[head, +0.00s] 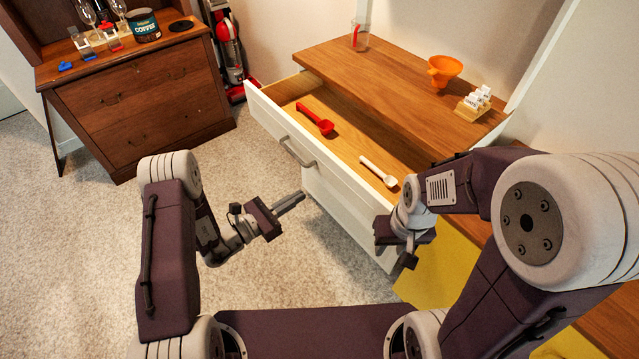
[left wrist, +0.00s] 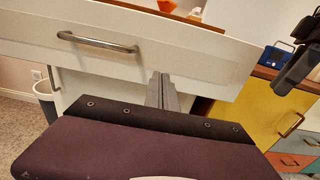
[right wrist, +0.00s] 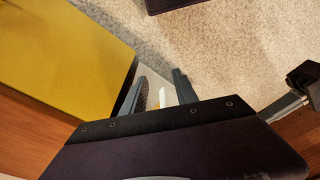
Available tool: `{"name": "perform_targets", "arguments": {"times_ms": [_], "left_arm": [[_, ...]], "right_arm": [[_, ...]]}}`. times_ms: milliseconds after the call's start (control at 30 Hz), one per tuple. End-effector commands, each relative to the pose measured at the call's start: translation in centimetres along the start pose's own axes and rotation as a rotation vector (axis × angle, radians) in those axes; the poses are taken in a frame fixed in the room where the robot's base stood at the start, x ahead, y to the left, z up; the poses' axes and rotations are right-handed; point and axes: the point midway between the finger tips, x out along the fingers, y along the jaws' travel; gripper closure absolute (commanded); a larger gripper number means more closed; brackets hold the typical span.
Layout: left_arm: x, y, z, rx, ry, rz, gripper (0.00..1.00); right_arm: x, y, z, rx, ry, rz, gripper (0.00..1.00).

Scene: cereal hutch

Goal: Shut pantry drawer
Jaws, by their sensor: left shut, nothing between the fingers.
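The pantry drawer (head: 345,187) is pulled out from under the wooden counter, with a white front and a grey bar handle (head: 297,152). A red scoop (head: 316,119) and a white scoop (head: 378,171) lie inside it. My left gripper (head: 301,196) is shut and empty, pointing at the drawer front. In the left wrist view its fingers (left wrist: 163,92) overlap the drawer front (left wrist: 205,68), right of the handle (left wrist: 97,42); I cannot tell whether they touch. My right gripper (right wrist: 162,90) is open and empty, near the drawer's right end; in the head view it is partly hidden.
The counter (head: 400,88) holds a glass jar (head: 360,36), an orange funnel (head: 443,71) and a small rack of white labelled pieces (head: 474,104). A yellow cabinet front (head: 437,274) stands right of the drawer. Carpet (head: 250,262) is clear before the drawer. A brown cabinet (head: 145,95) stands left.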

Motion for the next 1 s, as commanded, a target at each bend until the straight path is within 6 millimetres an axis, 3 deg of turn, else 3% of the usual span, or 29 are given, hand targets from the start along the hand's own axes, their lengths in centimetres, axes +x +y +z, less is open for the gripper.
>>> {"name": "perform_targets", "arguments": {"times_ms": [200,400,600,1000], "left_arm": [[4.8,-0.2,0.0,0.003,-0.001,-0.006,1.00],[7.7,0.0,0.0,0.002,0.000,-0.002,1.00],[8.6,0.0,0.0,-0.001,0.000,0.000,1.00],[8.6,0.4,0.0,0.001,0.000,0.001,1.00]], "right_arm": [[0.2,0.0,0.0,0.000,0.000,0.000,0.65],[0.4,0.0,0.0,0.000,0.000,0.000,0.65],[0.4,0.0,0.1,0.000,0.000,0.000,0.65],[0.5,0.0,0.1,0.000,0.000,0.000,0.65]]}}
